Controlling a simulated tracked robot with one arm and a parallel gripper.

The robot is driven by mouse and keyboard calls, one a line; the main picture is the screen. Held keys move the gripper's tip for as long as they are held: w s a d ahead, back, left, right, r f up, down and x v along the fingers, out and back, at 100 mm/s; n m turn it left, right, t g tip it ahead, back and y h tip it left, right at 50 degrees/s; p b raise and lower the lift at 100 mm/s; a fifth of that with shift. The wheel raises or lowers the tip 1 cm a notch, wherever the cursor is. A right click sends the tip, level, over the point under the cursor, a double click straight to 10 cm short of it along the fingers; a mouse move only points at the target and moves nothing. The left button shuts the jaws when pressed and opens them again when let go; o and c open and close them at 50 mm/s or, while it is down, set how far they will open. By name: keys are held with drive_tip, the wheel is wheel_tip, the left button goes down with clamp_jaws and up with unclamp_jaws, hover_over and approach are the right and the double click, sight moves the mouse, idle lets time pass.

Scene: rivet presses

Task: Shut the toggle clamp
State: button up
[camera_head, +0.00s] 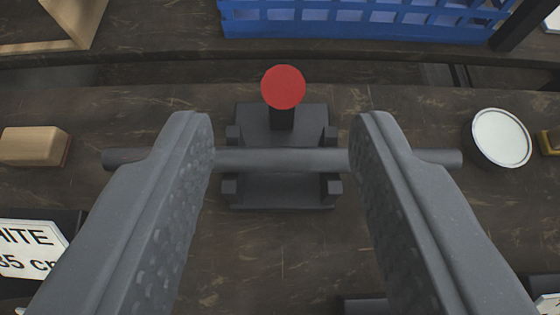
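The toggle clamp (285,192) is a dark grey block with raised lugs at its sides, fixed on the brown bench in the middle of the view. A red round knob (283,87) stands on a short dark post at its far side. A grey crossbar (280,160) runs left to right over the block. My gripper (281,125) is open, with one finger on each side of the clamp and nothing between them held. The fingers cover parts of the bar, and its ends show beyond them. I cannot tell whether they touch it.
A blue crate (370,30) stands at the back, past a gap in the bench. A wooden block (35,146) and a white label (28,249) lie at left. A round white-topped container (501,138) stands at right. The bench nearer than the clamp is mostly clear.

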drive_tip(key=shift+s+r, duration=0.15)
drive_tip(key=shift+s, duration=0.2)
clamp_jaws()
wheel_tip(320, 180, up, 10)
drive_tip(key=g+p, duration=0.2)
drive_tip(key=g, duration=0.5)
hover_over(282, 83)
drive_tip(key=x, duration=1)
drive_tip(key=shift+w+b, duration=0.3)
drive_tip(key=shift+s+f, duration=0.25)
drive_tip(key=shift+s, duration=0.4)
drive_tip(key=shift+s+f, duration=0.75)
drive_tip(key=shift+s, duration=0.05)
